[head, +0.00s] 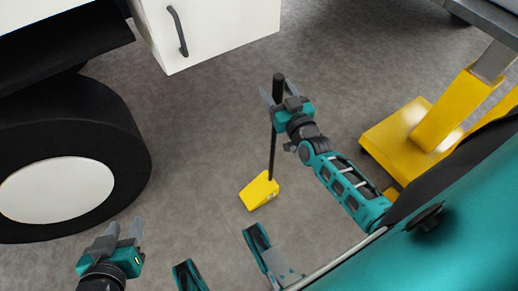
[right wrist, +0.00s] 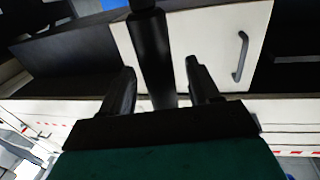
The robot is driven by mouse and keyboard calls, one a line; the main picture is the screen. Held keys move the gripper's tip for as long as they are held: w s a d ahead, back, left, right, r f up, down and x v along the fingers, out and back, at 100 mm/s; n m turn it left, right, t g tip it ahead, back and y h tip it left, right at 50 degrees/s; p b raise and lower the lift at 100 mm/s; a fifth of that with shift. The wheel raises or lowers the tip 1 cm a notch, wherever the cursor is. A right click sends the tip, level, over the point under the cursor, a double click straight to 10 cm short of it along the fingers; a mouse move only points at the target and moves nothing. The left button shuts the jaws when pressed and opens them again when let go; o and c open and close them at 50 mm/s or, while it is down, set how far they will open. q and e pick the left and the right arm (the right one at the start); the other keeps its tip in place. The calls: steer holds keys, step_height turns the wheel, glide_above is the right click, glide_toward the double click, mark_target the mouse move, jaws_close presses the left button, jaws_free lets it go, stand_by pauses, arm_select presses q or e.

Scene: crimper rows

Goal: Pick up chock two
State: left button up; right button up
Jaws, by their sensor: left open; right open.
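A yellow wedge chock (head: 259,192) sits on the grey floor in the head view. Its thin black pole (head: 272,152) rises to a thicker black grip at the top. I cannot read which number the chock has. My right gripper (head: 281,92) is open at the top of the pole, with its fingers on either side of the grip. In the right wrist view the black pole (right wrist: 152,50) stands between the two open fingers. My left gripper (head: 125,227) is open and empty at the lower left, well away from the chock.
A large black wheel (head: 120,140) with a white hub is at the left. A white cabinet (head: 220,30) with a dark handle stands at the top. A yellow stand (head: 400,135) is at the right. The floor around the chock is clear.

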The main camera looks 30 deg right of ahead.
steer(key=shift+w+d, duration=0.1)
steer(key=shift+w, duration=0.8)
jaws_close()
stand_by(0.6)
steer(key=shift+w+r, duration=0.1)
steer(key=shift+r, duration=0.2)
